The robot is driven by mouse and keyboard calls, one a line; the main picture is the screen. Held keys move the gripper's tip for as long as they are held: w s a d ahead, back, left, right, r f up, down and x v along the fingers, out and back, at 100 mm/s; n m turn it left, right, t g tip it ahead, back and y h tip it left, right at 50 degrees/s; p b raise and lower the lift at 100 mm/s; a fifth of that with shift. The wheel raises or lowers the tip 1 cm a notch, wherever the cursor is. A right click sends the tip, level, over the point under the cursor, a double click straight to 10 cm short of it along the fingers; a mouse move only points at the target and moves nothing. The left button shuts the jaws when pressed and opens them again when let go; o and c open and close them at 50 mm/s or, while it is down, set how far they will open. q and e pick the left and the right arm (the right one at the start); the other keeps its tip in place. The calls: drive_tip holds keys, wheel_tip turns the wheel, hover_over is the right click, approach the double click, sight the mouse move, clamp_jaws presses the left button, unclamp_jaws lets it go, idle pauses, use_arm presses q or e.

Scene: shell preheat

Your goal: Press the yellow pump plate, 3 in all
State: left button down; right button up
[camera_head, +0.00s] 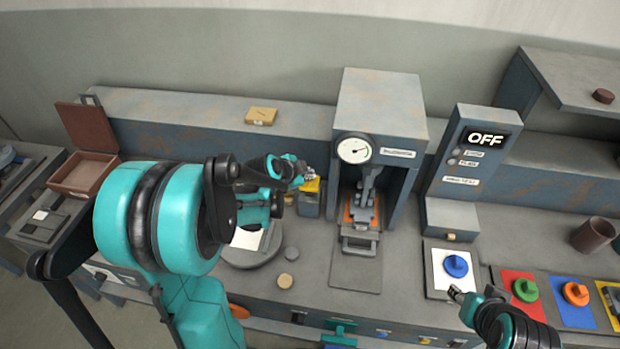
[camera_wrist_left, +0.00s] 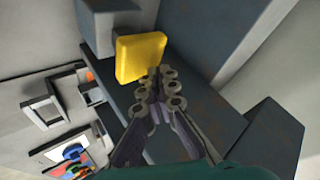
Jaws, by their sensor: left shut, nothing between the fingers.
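The yellow pump plate (camera_head: 311,186) sits on a small grey-blue block left of the grey press-like housing. My left gripper (camera_head: 304,172) is shut and empty, and its tips are right at the plate, covering part of it. In the left wrist view the yellow plate (camera_wrist_left: 140,57) shows as a square block just beyond the shut fingertips (camera_wrist_left: 160,78). I cannot tell whether the tips touch it. My right gripper (camera_head: 470,294) is low at the right, near the blue knob, and its jaws are too small to read.
The grey housing (camera_head: 380,105) with a dial gauge (camera_head: 354,149) stands right of the plate. A panel reading OFF (camera_head: 484,140) stands further right. Colored pads with knobs, such as the blue knob (camera_head: 456,266), line the front right. An open brown box (camera_head: 86,173) is at the left.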

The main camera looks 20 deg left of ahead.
sight(308, 183)
use_arm(q)
drive_tip(key=shift+r, duration=0.1)
wheel_tip(308, 183, up, 5)
drive_tip(key=p, duration=0.4)
idle(0.3)
idle(0.8)
